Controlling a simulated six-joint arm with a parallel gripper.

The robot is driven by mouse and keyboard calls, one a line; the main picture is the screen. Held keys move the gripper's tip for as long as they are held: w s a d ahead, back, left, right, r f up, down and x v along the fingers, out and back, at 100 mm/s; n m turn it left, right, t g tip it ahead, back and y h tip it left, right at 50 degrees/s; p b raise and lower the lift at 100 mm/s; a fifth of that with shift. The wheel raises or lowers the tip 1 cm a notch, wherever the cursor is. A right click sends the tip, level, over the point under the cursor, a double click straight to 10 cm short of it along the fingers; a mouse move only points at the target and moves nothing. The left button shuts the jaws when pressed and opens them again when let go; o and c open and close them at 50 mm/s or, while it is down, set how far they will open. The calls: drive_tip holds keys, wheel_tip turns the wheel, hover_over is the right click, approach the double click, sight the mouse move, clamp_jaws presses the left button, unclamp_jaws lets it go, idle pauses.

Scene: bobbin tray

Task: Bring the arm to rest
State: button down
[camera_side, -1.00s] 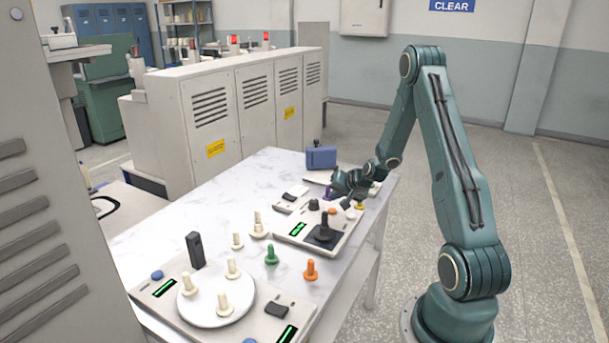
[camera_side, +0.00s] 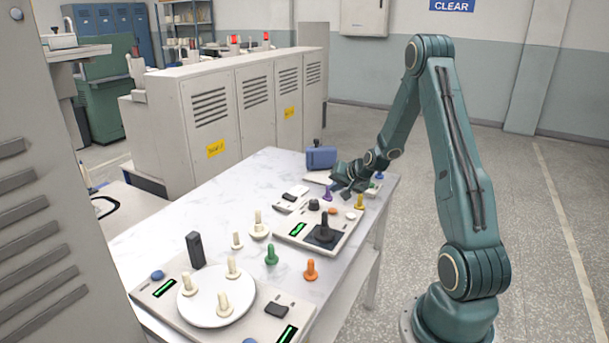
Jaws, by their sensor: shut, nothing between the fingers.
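My gripper (camera_side: 346,188) is shut and empty. It hangs above the far end of the white marbled table, near a purple bobbin (camera_side: 327,193) and a yellow bobbin (camera_side: 359,201). My arm reaches in from the right and bends down at the elbow. A green bobbin (camera_side: 271,254) and an orange bobbin (camera_side: 311,269) stand upright nearer the front of the table, well away from the gripper.
A control box with a black joystick (camera_side: 324,228) stands mid-table. A white round plate (camera_side: 207,312) with cream bobbins sits on a front panel. A blue box (camera_side: 321,158) is at the far edge. Grey cabinets (camera_side: 210,165) line the table's far left side; floor behind my arm is clear.

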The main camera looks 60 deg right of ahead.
drive_tip(key=a+r+n+g+y, duration=0.1)
drive_tip(key=a+r+n, duration=0.3)
drive_tip(key=a+r, duration=0.5)
drive_tip(key=a+r+n+y, duration=0.25)
drive_tip(key=a+r, duration=0.45)
drive_tip(key=a, duration=0.5)
drive_tip(key=s+a+r+n+g, duration=0.1)
drive_tip(key=s+a+r+n, duration=0.2)
drive_tip(key=s+a, duration=0.4)
drive_tip(key=s+a+r+n, duration=0.3)
drive_tip(key=s+a, duration=0.5)
drive_tip(key=s, duration=0.5)
drive_tip(key=shift+n+g, duration=0.4)
drive_tip(key=shift+n, duration=0.25)
